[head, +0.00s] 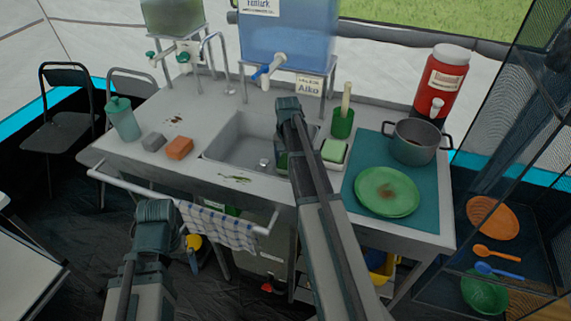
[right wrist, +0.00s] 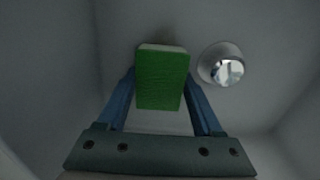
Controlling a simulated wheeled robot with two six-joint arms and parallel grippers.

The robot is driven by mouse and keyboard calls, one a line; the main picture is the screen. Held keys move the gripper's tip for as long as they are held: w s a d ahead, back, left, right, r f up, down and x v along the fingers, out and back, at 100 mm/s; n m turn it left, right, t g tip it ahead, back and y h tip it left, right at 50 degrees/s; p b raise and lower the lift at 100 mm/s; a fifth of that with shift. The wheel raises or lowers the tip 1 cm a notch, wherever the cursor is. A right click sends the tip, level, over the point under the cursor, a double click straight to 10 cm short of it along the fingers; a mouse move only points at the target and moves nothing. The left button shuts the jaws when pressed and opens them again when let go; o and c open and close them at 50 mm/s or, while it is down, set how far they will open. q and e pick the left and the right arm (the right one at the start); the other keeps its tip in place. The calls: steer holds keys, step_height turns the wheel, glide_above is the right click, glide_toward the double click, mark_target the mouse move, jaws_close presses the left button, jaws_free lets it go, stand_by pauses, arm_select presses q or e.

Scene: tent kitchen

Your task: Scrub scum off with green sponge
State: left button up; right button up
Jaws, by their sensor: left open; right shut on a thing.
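My right gripper (right wrist: 162,100) is shut on a green sponge (right wrist: 162,78), held inside the grey sink (head: 230,140). In the right wrist view, the sponge is between the blue fingers, beside a round metal drain (right wrist: 228,68). A faint dark smudge shows on the sink surface just beyond the sponge. In the head view my right arm hides much of the sponge and the sink's right side. An olive scum streak (head: 235,179) lies on the counter in front of the sink, and a brown mark (head: 174,120) lies behind left. My left gripper (head: 156,211) is open and empty, in front of the counter.
A grey block (head: 153,141) and an orange block (head: 179,148) sit left of the sink. A pale green block (head: 334,150) lies right of it. A stained green plate (head: 387,191) and a pot (head: 415,142) stand on a teal mat. A towel rail (head: 130,195) runs along the front.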

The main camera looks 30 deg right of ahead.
steer(key=shift+w+d, duration=0.85)
steer(key=shift+d, duration=0.05)
steer(key=shift+s, duration=0.1)
steer(key=shift+r+p, duration=0.25)
steer(key=shift+p, duration=0.05)
step_height(320, 180, up, 6)
steer(key=p, duration=0.5)
steer(key=shift+a+f+p, duration=0.1)
steer(key=shift+f+p, duration=0.1)
steer(key=shift+p, duration=0.1)
step_height(320, 180, up, 3)
steer(key=p, duration=0.3)
